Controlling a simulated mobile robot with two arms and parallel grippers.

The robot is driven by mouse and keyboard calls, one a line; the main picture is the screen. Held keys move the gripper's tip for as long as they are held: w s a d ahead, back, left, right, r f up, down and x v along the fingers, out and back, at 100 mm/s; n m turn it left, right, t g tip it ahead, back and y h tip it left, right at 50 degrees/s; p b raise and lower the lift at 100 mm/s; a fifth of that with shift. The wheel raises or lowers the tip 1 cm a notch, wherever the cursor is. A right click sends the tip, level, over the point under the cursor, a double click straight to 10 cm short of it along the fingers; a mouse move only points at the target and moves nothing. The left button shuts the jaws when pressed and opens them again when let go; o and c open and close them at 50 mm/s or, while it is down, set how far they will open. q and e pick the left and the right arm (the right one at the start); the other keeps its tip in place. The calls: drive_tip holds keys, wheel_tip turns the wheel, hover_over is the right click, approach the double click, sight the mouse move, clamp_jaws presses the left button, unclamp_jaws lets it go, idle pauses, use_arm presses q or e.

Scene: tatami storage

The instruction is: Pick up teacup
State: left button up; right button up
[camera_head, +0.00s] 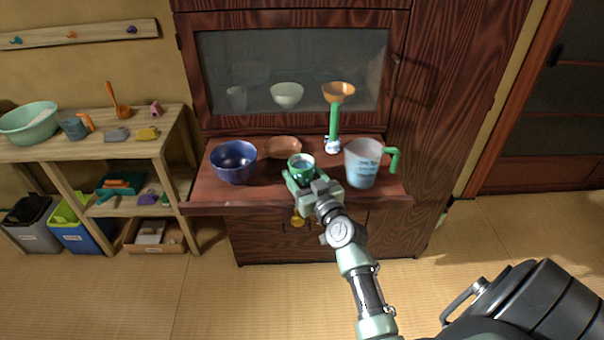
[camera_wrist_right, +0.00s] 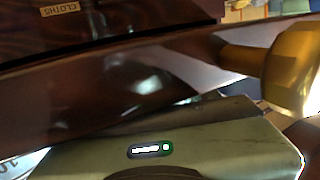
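A small green teacup (camera_head: 302,163) with a pale inside stands on the dark red cabinet shelf (camera_head: 208,196), near its front middle. My right gripper (camera_head: 296,178) reaches in from the front at the cup's near side. Its light green fingers lie close against the cup's lower part, and whether they press on it cannot be told. The right wrist view shows my gripper's green housing (camera_wrist_right: 190,145) and dark wood but not the cup. My left gripper is not in view.
A blue bowl (camera_head: 233,162) and brown dish (camera_head: 283,147) stand left of and behind the cup; a measuring jug (camera_head: 362,164) stands right. A yellow knob (camera_head: 297,218) shows below the shelf edge.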

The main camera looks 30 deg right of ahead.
drive_tip(key=c, duration=1)
drive_tip(key=shift+o, duration=0.2)
drive_tip(key=shift+r, duration=0.2)
